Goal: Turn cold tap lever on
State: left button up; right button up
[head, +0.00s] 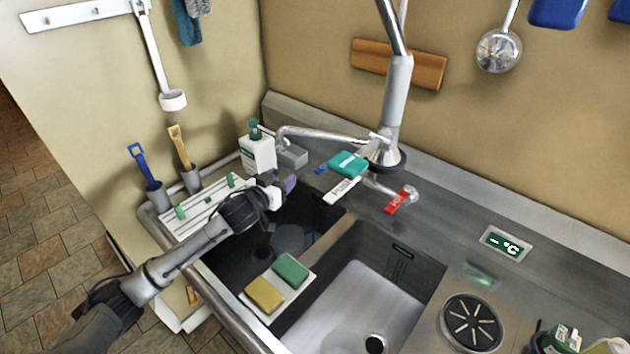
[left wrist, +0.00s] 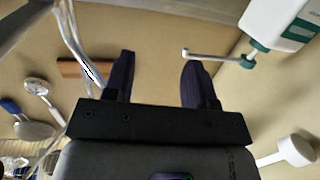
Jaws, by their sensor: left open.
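The tap (head: 392,125) rises at the back of the sink. A small blue lever (head: 321,169) shows at its left, partly hidden behind a teal block (head: 348,163) and a white lettered tag (head: 342,191). A red lever (head: 397,200) sits at the tap's right. My left gripper (head: 287,185) is over the back of the left basin, left of the blue lever and apart from it. In the left wrist view its two dark fingers (left wrist: 160,75) are spread with nothing between them. My right gripper is out of view.
A soap bottle (head: 258,151) stands behind my left gripper, near the spout (head: 320,133). A white rack (head: 200,208) and brushes are at the left. Two sponges (head: 265,295) (head: 290,270) lie on a tray across the basin. The right basin (head: 365,290) is open.

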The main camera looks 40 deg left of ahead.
aim_at(323, 167)
pick_arm(q)
jog(key=w+f+h, duration=0.1)
jog(key=w, duration=0.3)
jog(key=w+d+f+m+t+h, duration=0.1)
jog(key=w, duration=0.4)
jog(key=w+d+f+m, duration=0.1)
jog(key=w+f, duration=0.1)
jog(key=w, duration=0.2)
jog(key=shift+w+t+h, duration=0.25)
jog(key=shift+t+h, duration=0.05)
jog(key=shift+h, duration=0.1)
jog(key=shift+w+d, duration=0.1)
jog(key=shift+w, duration=0.75)
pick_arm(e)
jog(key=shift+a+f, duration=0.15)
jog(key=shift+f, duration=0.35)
pick_arm(q)
jog(key=shift+f, duration=0.1)
grip_shut()
